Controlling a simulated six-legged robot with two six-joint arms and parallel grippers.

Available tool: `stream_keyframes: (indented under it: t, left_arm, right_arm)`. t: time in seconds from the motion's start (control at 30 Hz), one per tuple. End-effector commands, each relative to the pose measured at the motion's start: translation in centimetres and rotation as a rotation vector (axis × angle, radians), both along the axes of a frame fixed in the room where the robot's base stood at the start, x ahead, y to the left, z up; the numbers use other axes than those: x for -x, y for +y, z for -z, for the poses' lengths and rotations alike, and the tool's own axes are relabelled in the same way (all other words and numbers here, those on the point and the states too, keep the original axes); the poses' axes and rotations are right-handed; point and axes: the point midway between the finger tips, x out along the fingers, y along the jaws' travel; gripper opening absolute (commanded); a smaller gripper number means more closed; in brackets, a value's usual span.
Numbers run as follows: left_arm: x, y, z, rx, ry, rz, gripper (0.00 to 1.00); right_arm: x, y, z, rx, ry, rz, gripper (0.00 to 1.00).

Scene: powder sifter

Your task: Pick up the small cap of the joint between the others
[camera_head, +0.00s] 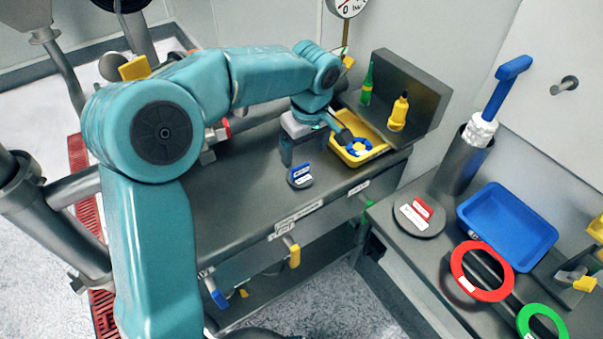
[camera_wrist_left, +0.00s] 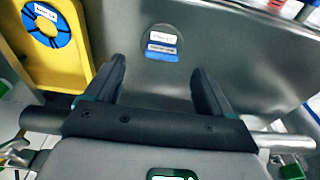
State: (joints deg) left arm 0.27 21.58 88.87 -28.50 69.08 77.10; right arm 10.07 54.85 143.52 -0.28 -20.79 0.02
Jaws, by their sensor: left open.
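A small round grey cap (camera_head: 300,181) with a blue grip and white labels lies on the dark grey bench (camera_head: 240,195). It also shows in the left wrist view (camera_wrist_left: 160,52), beyond and roughly between the fingertips. My left gripper (camera_head: 302,152) is open and empty, above the bench, just behind the cap in the head view. In the left wrist view its two dark fingers (camera_wrist_left: 158,70) stand apart, and the cap is not between them. A larger round cap (camera_head: 407,221) with a red grip lies on the right-hand bench. My right gripper is not in view.
A yellow tray (camera_head: 335,150) holding a blue ring (camera_head: 358,150) stands behind the cap. Green (camera_head: 367,85) and yellow (camera_head: 398,114) bottles stand by the upright plate. A blue tray (camera_head: 507,226) and red ring (camera_head: 457,270) are at right. The bench front is clear.

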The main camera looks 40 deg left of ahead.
Motion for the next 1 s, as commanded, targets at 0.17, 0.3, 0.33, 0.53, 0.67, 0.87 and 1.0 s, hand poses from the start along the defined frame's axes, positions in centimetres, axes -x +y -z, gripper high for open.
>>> stream_keyframes:
  t: [0.17,0.3,0.33,0.53,0.67,0.87,1.0]
  left_arm:
    - [-0.2,0.3,1.7,0.000,-0.001,0.000,0.83]
    - [-0.2,0.7,3.2,0.001,0.005,0.000,0.83]
    - [-0.2,0.8,3.7,0.001,0.005,0.000,0.83]
    - [-0.5,1.3,6.5,0.001,0.002,0.001,0.83]
    - [-0.6,1.3,7.0,0.001,0.000,0.001,0.83]
    - [-0.6,1.3,7.0,0.001,0.000,0.001,0.67]
    - [-0.6,1.3,6.9,0.001,0.000,0.001,0.21]
  right_arm:
    - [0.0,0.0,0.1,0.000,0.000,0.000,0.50]
    - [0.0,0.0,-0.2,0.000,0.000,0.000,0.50]
    - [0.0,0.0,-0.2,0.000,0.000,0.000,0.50]
    - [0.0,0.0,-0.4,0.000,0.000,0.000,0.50]
    - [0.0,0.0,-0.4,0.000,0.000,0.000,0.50]
    - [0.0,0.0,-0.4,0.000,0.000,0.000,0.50]
    - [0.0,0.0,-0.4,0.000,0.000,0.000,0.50]
